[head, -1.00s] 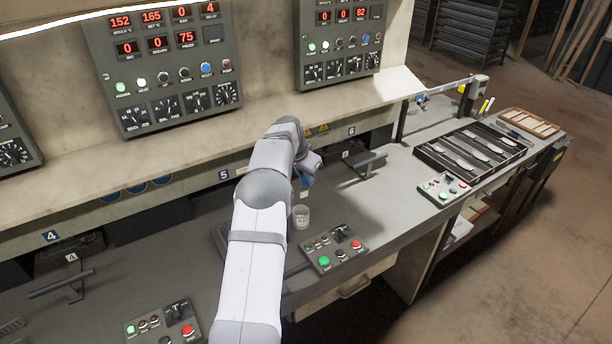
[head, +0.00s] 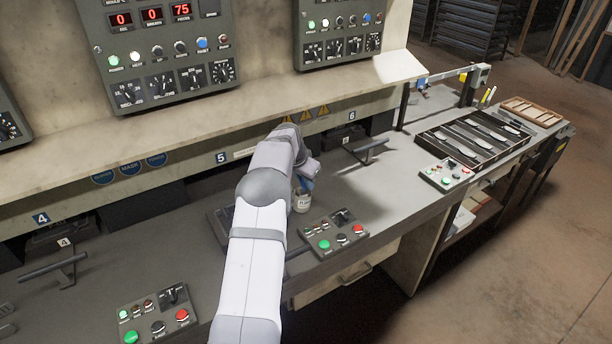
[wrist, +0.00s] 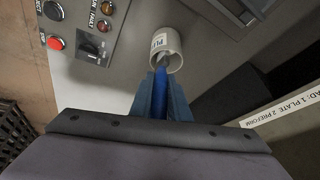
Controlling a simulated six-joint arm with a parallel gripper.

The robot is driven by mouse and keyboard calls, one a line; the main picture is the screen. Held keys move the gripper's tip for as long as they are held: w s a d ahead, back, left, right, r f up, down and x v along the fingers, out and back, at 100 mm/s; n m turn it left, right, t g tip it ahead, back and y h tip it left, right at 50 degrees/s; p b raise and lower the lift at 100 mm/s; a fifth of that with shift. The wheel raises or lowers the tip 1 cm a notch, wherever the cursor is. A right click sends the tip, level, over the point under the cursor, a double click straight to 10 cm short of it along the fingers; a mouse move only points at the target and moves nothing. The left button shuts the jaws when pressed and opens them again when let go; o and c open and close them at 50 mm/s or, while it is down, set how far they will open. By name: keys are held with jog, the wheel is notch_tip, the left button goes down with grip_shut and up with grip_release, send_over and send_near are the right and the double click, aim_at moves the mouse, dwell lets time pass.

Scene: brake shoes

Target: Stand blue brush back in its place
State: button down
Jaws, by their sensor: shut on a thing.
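The blue brush (wrist: 160,92) is held between the fingers of my gripper (wrist: 161,88), which is shut on its handle. In the wrist view its far end overlaps the open mouth of a white cup (wrist: 164,42) with a printed label. I cannot tell how far the end is inside. In the head view the white cup (head: 302,204) stands upright on the bench, and the blue brush (head: 306,184) shows just above its rim. My arm hides part of my gripper there.
A control box (head: 334,232) with green and red buttons sits close to the cup, on its front right. A T-shaped handle (head: 366,150) stands further back right. A dark tray (head: 472,138) lies at the bench's right end. A shelf edge overhangs behind.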

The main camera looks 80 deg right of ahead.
jog(key=shift+w+d+f, duration=0.15)
jog(key=shift+d+f, duration=0.45)
jog(key=shift+f, duration=0.1)
jog(key=shift+a+r, duration=0.3)
jog(key=shift+r, duration=0.05)
jog(key=c, duration=1.6)
grip_release()
jog(key=shift+d+f, duration=0.1)
jog(key=shift+d, duration=0.1)
jog(key=shift+a, duration=0.1)
jog(key=o, duration=0.8)
jog(key=shift+r+p, duration=3.1)
jog(key=shift+r, duration=1.55)
